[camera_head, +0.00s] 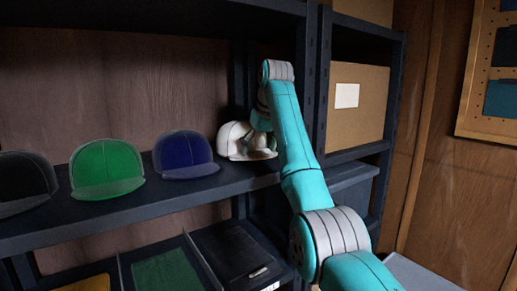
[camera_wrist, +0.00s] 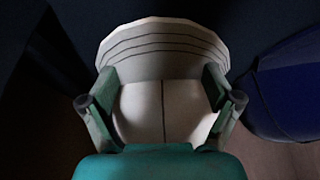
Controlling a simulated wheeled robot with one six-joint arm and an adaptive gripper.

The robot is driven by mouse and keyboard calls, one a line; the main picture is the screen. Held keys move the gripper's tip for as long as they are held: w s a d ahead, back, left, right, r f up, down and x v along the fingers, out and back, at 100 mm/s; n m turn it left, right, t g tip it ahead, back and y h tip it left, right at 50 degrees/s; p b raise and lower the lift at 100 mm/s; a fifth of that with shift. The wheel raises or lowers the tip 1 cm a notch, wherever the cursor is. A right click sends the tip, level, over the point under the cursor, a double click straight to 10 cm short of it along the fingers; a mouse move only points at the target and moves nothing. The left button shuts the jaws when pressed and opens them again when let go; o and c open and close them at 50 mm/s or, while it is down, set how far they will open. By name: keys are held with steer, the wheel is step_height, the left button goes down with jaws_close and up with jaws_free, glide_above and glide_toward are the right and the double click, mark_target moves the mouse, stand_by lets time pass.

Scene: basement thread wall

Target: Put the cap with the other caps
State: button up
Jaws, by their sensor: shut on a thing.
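A white cap (camera_head: 236,140) is at the right end of the dark shelf (camera_head: 120,207), beside the blue cap. It fills the middle of the wrist view (camera_wrist: 162,50), brim toward the top. My gripper (camera_wrist: 162,97) has one finger on each side of the crown and is shut on it. In the head view my arm hides part of the cap and most of the gripper. A blue cap (camera_head: 184,152), a green cap (camera_head: 105,167) and a black cap (camera_head: 24,180) stand in a row to the left. I cannot tell whether the white cap touches the shelf.
A dark upright post (camera_head: 308,90) stands right of the white cap. Beyond it a cardboard box (camera_head: 357,112) sits on another shelf. Below is a divided lower level with a green item (camera_head: 165,272) and a black one (camera_head: 228,250). The blue cap (camera_wrist: 288,90) is close beside my gripper.

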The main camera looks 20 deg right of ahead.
steer(key=shift+f, duration=0.4)
steer(key=o, duration=0.9)
steer(key=shift+r, duration=0.1)
